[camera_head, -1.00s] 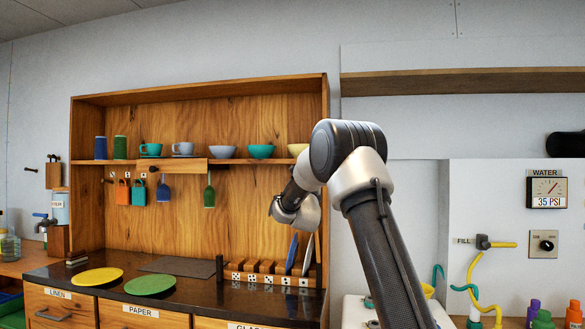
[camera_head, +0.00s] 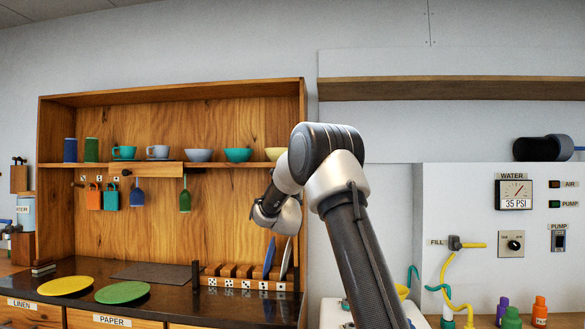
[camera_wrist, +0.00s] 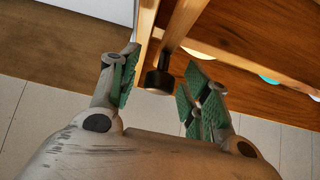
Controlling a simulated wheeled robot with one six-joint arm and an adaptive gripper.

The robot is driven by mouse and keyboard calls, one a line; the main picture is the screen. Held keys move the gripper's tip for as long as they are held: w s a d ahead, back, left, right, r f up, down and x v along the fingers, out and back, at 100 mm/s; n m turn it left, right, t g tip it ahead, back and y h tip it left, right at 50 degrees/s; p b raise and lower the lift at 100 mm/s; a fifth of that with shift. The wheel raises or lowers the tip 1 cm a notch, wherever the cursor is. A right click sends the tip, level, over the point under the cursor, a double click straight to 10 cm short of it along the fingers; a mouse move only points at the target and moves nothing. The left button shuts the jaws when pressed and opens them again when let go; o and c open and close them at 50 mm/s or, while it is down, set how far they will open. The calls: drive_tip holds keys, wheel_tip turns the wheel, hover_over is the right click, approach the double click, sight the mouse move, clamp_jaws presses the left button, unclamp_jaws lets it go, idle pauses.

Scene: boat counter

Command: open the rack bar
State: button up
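In the wrist view a dark round knob (camera_wrist: 158,82) sits at the end of a wooden bar (camera_wrist: 182,28), between the two green-padded fingers of my gripper (camera_wrist: 160,88). The fingers are apart, with visible gaps on both sides of the knob. In the head view my gripper (camera_head: 276,212) is by the right side of the wooden cabinet, above the plate slots; its fingertips are hidden there. A wooden strip (camera_head: 155,169) with a dark knob (camera_head: 126,172) lies along the cup shelf. I cannot tell if both knobs are the same one.
Cups and bowls (camera_head: 198,155) stand on the shelf above hanging tools (camera_head: 138,194). Yellow (camera_head: 66,285) and green (camera_head: 121,292) discs lie on the dark counter (camera_head: 165,292). A white water panel (camera_head: 478,205) is to the right.

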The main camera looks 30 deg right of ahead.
drive_tip(key=v, duration=1.2)
